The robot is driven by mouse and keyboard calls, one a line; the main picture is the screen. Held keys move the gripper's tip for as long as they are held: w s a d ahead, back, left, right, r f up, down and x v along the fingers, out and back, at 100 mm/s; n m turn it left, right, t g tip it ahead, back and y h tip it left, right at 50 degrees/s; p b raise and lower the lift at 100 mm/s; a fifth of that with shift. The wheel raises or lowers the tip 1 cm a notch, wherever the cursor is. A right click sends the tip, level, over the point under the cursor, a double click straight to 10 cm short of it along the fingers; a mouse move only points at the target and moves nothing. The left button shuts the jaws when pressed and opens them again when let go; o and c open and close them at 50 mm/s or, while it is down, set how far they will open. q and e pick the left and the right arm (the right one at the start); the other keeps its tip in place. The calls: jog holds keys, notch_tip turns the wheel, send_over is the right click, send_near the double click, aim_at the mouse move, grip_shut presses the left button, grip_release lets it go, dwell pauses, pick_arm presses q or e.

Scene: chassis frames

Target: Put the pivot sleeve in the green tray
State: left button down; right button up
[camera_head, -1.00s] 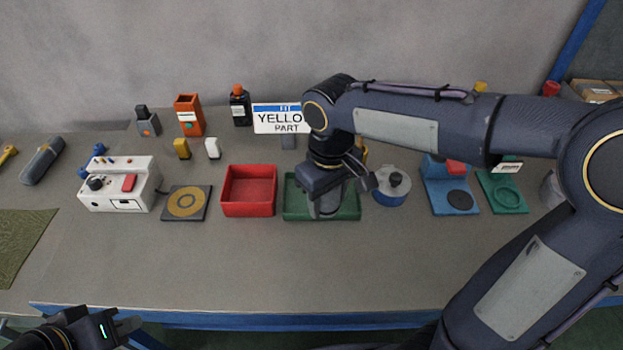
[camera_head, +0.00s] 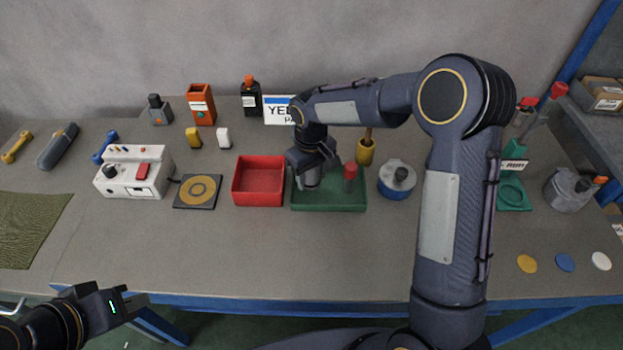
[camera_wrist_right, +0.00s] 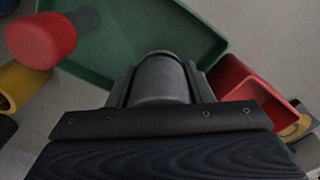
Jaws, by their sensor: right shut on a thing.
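The pivot sleeve appears to be the grey cylinder (camera_head: 312,180) in my right gripper (camera_head: 311,168). It also shows in the right wrist view (camera_wrist_right: 160,78), between the fingers. My right gripper is shut on it, over the left part of the green tray (camera_head: 330,201). The gripper hides the sleeve's upper part, and I cannot tell whether its lower end touches the tray floor. A red-topped part (camera_head: 349,172) appears to stand in the tray to its right. My left gripper (camera_head: 122,304) is at the lower left, away from the objects; its jaw opening is unclear.
A red bin (camera_head: 259,205) stands just left of the tray. A blue and silver pot (camera_head: 396,182) is to the right, and a yellow holder (camera_head: 365,153) is behind. A dark pad with a yellow ring (camera_head: 197,191) lies further left.

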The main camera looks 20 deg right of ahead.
jog(key=shift+f, duration=1.1)
jog(key=shift+f, duration=0.25)
jog(key=o, duration=1.1)
